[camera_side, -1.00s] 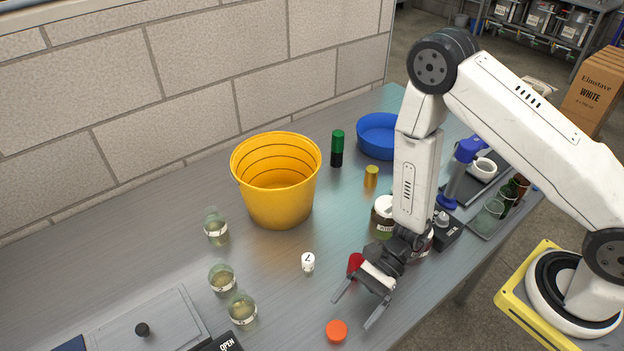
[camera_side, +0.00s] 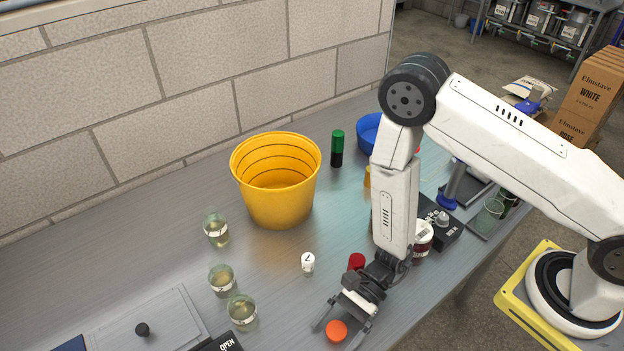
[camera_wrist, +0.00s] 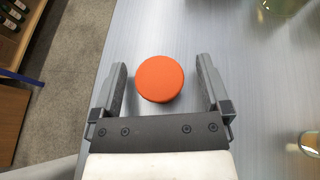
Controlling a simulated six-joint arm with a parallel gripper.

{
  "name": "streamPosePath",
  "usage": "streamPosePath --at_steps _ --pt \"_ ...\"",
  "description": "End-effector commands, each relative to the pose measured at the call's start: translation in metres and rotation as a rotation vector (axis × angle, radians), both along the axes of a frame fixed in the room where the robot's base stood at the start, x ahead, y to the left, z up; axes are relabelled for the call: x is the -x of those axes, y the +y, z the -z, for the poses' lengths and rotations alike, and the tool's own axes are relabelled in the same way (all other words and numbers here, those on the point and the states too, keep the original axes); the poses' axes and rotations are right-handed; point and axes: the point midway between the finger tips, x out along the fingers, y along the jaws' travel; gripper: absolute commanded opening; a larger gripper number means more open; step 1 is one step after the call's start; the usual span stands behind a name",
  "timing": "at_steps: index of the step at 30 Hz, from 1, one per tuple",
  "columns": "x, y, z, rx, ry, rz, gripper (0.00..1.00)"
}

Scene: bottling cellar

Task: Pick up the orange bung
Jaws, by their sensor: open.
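The orange bung (camera_side: 336,331) is a short round disc near the front edge of the steel bench. In the wrist view the bung (camera_wrist: 159,79) lies between the two fingers, with a gap on either side. My gripper (camera_side: 338,334) is open and empty, its fingers pointing to the front left with the bung between them in the side view. It also shows in the wrist view (camera_wrist: 160,85). I cannot tell how far above the bench the fingertips are.
A red bung (camera_side: 356,261) stands just behind my gripper. A white numbered piece (camera_side: 308,262) and several glasses (camera_side: 242,311) stand to the left. A yellow bucket (camera_side: 262,205) stands further back. The bench's front edge is close; bare bench lies between the glasses and my gripper.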

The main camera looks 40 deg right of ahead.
Motion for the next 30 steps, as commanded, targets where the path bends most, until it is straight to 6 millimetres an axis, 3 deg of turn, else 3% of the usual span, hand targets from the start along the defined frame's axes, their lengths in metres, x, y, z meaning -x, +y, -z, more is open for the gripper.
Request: streamPosePath --at_steps 12,14,21,22,30 --pt "0.0002 -0.0002 -0.0001 0.000 0.000 0.000 0.97" --pt "0.0002 -0.0003 -0.0001 0.000 0.000 0.000 0.82" --pt "0.0002 -0.0003 -0.0001 0.000 0.000 -0.001 0.05" --pt "0.0002 -0.0003 -0.0001 0.000 0.000 -0.001 0.00" --pt "0.0002 -0.0003 -0.0007 0.000 0.000 -0.001 0.00"
